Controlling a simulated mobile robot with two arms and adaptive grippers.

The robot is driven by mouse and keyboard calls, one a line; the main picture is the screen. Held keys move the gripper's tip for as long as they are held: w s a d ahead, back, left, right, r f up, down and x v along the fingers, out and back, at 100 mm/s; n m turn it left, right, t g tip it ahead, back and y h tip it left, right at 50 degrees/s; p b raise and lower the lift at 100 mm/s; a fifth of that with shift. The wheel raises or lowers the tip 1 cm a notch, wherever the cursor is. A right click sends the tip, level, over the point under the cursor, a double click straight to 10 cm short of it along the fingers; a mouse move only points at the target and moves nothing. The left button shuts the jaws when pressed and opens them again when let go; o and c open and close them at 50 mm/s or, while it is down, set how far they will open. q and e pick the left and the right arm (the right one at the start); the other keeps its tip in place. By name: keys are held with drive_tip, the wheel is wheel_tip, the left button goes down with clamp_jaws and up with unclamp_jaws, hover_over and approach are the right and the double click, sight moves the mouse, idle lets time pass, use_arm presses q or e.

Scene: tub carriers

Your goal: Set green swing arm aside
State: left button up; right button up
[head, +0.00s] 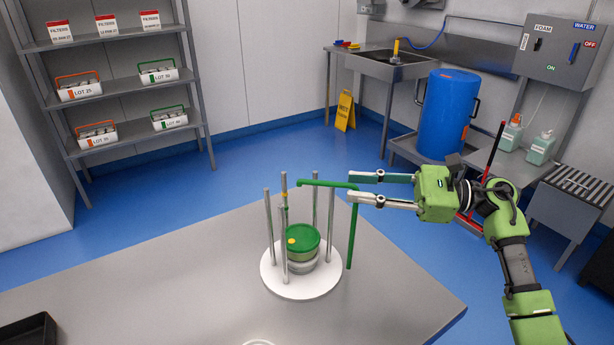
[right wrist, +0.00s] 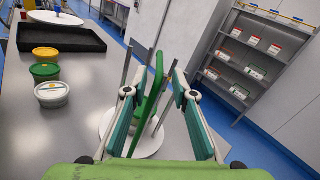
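The green swing arm (head: 325,184) runs level from a post of the round white stand (head: 292,288), then bends straight down at its right end. A tub with a green lid (head: 301,240) sits among the upright rods of the stand, below the arm. My right gripper (head: 352,187) is open at the bend, its fingers pointing left. In the right wrist view the green swing arm (right wrist: 150,100) shows between the spread fingers, with gaps beside it. Whether a finger touches it I cannot tell. My left gripper is not in view.
The stand is on a grey table (head: 180,280); its top left of the stand is mostly clear. A black tray (head: 28,332) lies at the left. Three lidded tubs (right wrist: 44,71) stand on the table in the right wrist view. Shelves (head: 125,90) hold carriers and boxes behind.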

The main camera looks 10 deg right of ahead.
sight(303, 182)
drive_tip(key=x, duration=0.1)
drive_tip(key=p+x, duration=0.1)
drive_tip(key=x, duration=0.2)
drive_tip(key=shift+a+r, duration=0.25)
drive_tip(key=shift+r, duration=0.05)
drive_tip(key=p+x, duration=0.2)
drive_tip(key=x, duration=0.2)
drive_tip(key=shift+w+a+f, duration=0.1)
drive_tip(key=shift+w+a, duration=0.1)
drive_tip(key=shift+w+a+f, duration=0.1)
drive_tip(key=shift+w+a, duration=0.1)
drive_tip(key=shift+a, duration=0.3)
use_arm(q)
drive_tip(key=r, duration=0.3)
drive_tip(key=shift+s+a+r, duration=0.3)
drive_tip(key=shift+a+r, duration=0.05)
use_arm(e)
drive_tip(key=shift+a, duration=0.15)
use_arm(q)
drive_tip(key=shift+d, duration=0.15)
use_arm(e)
drive_tip(key=shift+c, duration=0.4)
clamp_jaws()
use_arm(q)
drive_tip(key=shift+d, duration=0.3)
